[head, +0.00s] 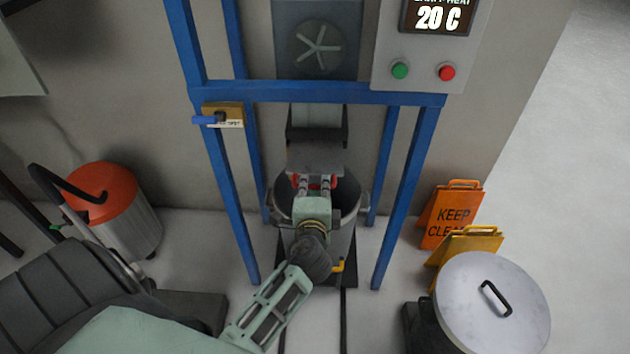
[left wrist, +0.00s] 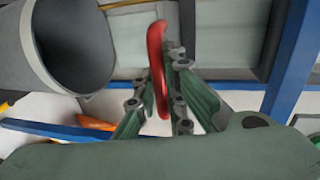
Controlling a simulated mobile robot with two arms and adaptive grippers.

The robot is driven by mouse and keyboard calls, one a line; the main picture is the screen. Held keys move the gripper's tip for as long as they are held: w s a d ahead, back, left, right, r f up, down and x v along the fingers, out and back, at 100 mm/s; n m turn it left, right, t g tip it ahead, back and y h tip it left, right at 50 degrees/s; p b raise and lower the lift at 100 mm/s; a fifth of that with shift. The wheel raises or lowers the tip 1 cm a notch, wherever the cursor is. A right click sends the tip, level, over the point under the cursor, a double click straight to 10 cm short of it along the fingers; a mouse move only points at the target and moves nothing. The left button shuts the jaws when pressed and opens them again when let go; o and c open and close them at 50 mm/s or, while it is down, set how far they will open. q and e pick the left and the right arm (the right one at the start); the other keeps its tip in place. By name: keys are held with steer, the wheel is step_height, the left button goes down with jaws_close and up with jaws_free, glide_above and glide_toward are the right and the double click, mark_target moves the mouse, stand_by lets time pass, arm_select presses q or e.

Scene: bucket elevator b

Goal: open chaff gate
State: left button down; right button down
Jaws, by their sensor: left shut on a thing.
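A grey plate (head: 315,158), which looks like the chaff gate, sits at the lower end of the chute under the blue frame. A red handle (head: 333,182) shows just below its front edge. My left gripper (head: 315,184) is shut on the red handle. In the left wrist view the red handle (left wrist: 156,60) stands between the two fingers of my gripper (left wrist: 157,80). The fingers and wrist hide much of the handle in the head view. I cannot tell how far the plate is from its seat. My right gripper is not in view.
A grey pot (head: 344,238) stands under the chute, beneath my left gripper. Blue posts (head: 405,190) flank it. A latch with a blue lever (head: 207,120) is on the left post. Orange (head: 450,212) and yellow signs and a lidded drum (head: 493,300) stand right; an orange-topped vacuum (head: 105,195) stands left.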

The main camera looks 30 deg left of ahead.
arm_select(q)
steer(key=c, duration=1.8)
jaws_free()
steer(key=v, duration=1.2)
steer(key=shift+d, duration=0.15)
steer(key=s+d+f+g+h, duration=0.2)
steer(key=s+d+f, duration=0.1)
steer(key=f, duration=0.8)
steer(key=s+d+f+n+g+h, duration=0.1)
steer(key=s+d+f+g+h, duration=0.15)
steer(key=f, duration=0.95)
steer(key=s+d+f+g+h, duration=0.2)
steer(key=s+d+f, duration=0.15)
steer(key=f, duration=0.75)
steer(key=s+a+f+n+g, duration=0.1)
steer(key=s+f+n+g, duration=0.1)
steer(key=s+f, duration=0.4)
steer(key=s+a+f+n+g+h, duration=0.1)
steer(key=s+f, duration=0.5)
steer(key=s, duration=0.6)
steer(key=s+a+f+n+g, duration=0.2)
steer(key=s+f+n, duration=0.3)
steer(key=s, duration=0.4)
steer(key=shift+s+a+f+g+h, duration=0.3)
steer(key=shift+a+f+g, duration=0.15)
steer(key=shift+f, duration=0.2)
